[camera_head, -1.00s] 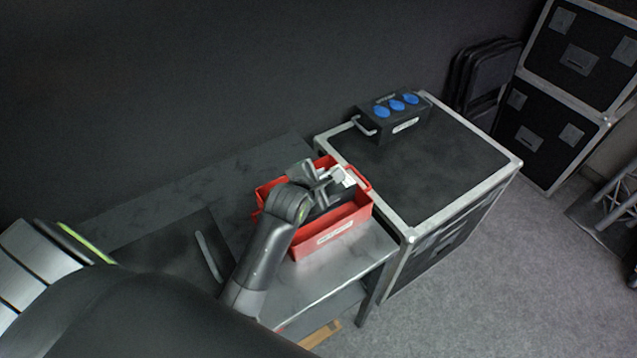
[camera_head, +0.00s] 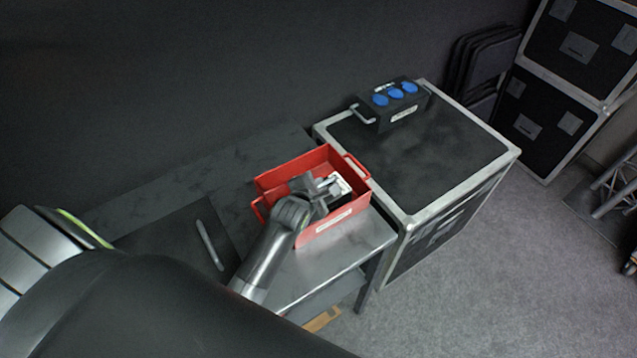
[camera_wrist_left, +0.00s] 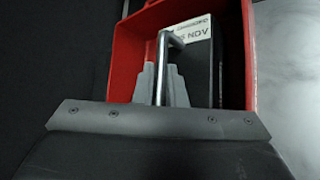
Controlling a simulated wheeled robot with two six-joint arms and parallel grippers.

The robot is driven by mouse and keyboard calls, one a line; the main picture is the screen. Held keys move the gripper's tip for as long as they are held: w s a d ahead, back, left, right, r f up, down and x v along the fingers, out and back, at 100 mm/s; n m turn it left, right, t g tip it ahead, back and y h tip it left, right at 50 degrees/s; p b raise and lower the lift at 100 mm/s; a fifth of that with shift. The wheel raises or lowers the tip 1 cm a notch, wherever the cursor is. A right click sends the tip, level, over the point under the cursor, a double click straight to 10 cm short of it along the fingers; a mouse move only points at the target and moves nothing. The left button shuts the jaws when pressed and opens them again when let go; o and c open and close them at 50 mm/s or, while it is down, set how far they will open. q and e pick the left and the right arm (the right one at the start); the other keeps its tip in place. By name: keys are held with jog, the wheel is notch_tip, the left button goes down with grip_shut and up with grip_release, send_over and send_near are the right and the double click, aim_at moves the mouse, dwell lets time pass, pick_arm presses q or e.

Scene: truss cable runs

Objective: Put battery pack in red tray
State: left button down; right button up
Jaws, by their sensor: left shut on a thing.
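The red tray (camera_head: 333,228) sits at the right end of the grey table, its handles at the two ends. It also shows in the left wrist view (camera_wrist_left: 125,65), around the battery pack. The battery pack (camera_wrist_left: 200,62) is dark with a metal bar handle and a pale label reading partly "NOV". My left gripper (camera_head: 328,188) is over the tray; in the left wrist view its fingers (camera_wrist_left: 162,84) are shut on the pack's handle. In the head view the arm hides most of the pack, and whether it touches the tray floor cannot be told. My right gripper is not in view.
A flight case (camera_head: 420,165) stands right of the table, with a black box with blue sockets (camera_head: 397,103) on it. Stacked cases (camera_head: 555,125) stand at the far right.

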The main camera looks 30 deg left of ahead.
pick_arm(q)
jog(key=shift+w+r, duration=0.1)
jog(key=shift+r, duration=0.05)
jog(key=c, duration=1.9)
grip_release()
jog(key=shift+f, duration=0.25)
jog(key=o, duration=0.4)
jog(key=shift+s, duration=0.2)
jog(key=shift+r, duration=0.15)
jog(key=a+b+v, duration=0.1)
jog(key=v, duration=1.1)
jog(key=shift+d, duration=0.5)
